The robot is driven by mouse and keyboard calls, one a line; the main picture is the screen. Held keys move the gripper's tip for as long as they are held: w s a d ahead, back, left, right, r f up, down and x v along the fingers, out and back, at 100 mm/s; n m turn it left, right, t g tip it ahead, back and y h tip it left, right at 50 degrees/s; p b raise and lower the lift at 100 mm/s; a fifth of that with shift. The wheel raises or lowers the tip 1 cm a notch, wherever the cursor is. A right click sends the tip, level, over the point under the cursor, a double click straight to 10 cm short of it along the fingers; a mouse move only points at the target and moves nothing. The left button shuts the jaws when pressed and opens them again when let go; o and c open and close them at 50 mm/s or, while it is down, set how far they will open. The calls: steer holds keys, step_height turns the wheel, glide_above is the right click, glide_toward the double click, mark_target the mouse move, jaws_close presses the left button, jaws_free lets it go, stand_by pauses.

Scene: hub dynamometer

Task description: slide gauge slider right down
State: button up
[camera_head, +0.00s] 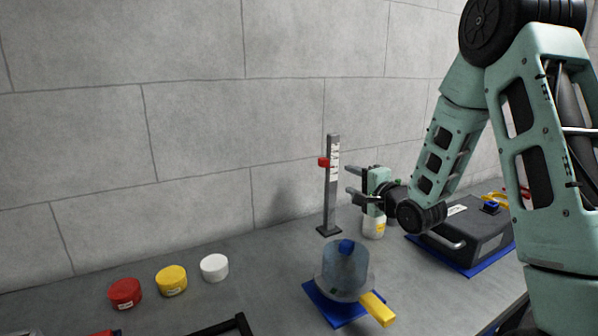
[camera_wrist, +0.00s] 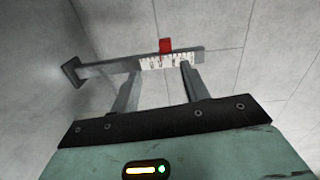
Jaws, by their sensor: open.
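The gauge is a grey upright post (camera_head: 331,205) on a small dark base, with a white scale (camera_head: 335,160) on its upper part. My gripper (camera_head: 352,182) is open and empty, to the right of the post and a little below the slider. In the wrist view the post (camera_wrist: 112,68) lies sideways across the top, with the red slider (camera_wrist: 166,46) beyond the two fingertips (camera_wrist: 160,68). The slider appears apart from both fingers.
A clear container with a blue top (camera_head: 345,270) stands on a blue mat in front, with a yellow handle (camera_head: 378,308). A white bottle (camera_head: 374,225) is below my gripper. A dark case (camera_head: 465,238) sits right.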

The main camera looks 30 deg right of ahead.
mark_target(324, 162)
steer(key=w+p, duration=0.3)
steer(key=w, duration=1.4)
steer(key=shift+w+m+t+p, duration=0.2)
steer(key=shift+m+t+p, duration=0.1)
steer(key=shift+m+p, duration=0.1)
steer(key=shift+d+r, duration=0.1)
